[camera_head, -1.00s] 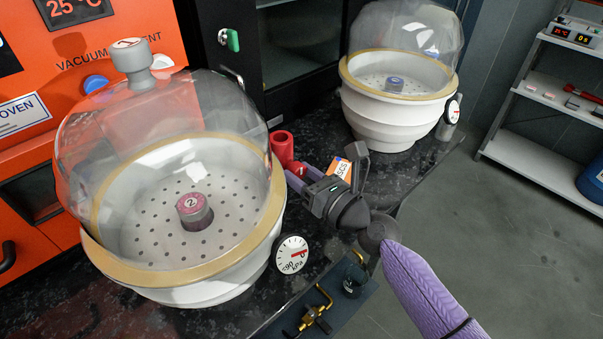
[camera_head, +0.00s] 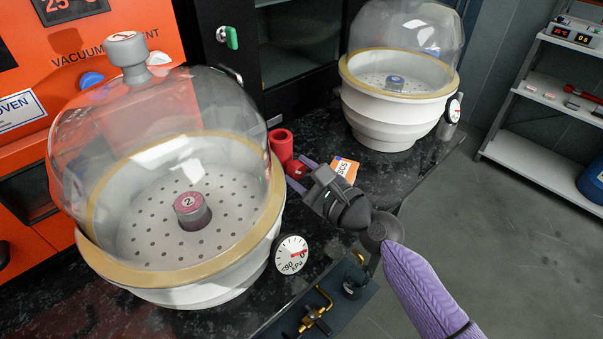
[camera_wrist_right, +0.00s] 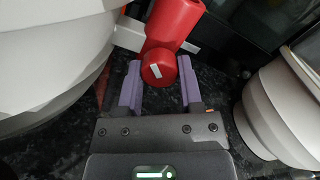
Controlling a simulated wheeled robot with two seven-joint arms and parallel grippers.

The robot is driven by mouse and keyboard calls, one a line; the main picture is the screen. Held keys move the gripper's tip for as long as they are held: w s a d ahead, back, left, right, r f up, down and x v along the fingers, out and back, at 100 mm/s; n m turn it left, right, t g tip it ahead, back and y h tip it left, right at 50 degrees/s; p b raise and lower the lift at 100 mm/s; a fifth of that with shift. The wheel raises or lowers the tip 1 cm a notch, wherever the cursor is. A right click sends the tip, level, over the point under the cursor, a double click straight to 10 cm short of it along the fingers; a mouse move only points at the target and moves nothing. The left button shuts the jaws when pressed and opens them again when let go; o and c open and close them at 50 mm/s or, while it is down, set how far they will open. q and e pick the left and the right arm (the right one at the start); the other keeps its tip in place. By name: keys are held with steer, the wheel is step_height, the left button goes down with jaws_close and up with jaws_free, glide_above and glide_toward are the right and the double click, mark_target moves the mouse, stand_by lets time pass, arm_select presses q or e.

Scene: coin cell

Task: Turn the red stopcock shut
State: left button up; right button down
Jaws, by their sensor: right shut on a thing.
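The red stopcock (camera_head: 281,146) is on the right side of the near clear-domed desiccator (camera_head: 180,285). Its round red knob (camera_wrist_right: 158,68), with a white mark on its face, points toward my right wrist camera. My right gripper (camera_head: 303,174) is shut on the knob, with one purple finger on each side in the right wrist view (camera_wrist_right: 160,88). The stopcock's red body (camera_wrist_right: 174,22) rises behind the knob there. In the head view the gripper partly hides the knob. My left gripper is not in view.
A dial gauge (camera_head: 291,254) sits on the near desiccator's front right. An orange-and-white card (camera_head: 344,168) lies behind my right gripper. A second desiccator (camera_head: 393,125) stands farther back. Brass fittings (camera_head: 315,315) are at the counter's front edge. An orange oven (camera_head: 130,20) stands behind left.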

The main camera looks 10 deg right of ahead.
steer(key=n+b, duration=0.1)
steer(key=n, duration=0.5)
steer(key=shift+n, duration=1.5)
steer(key=shift+c, duration=1.3)
jaws_free()
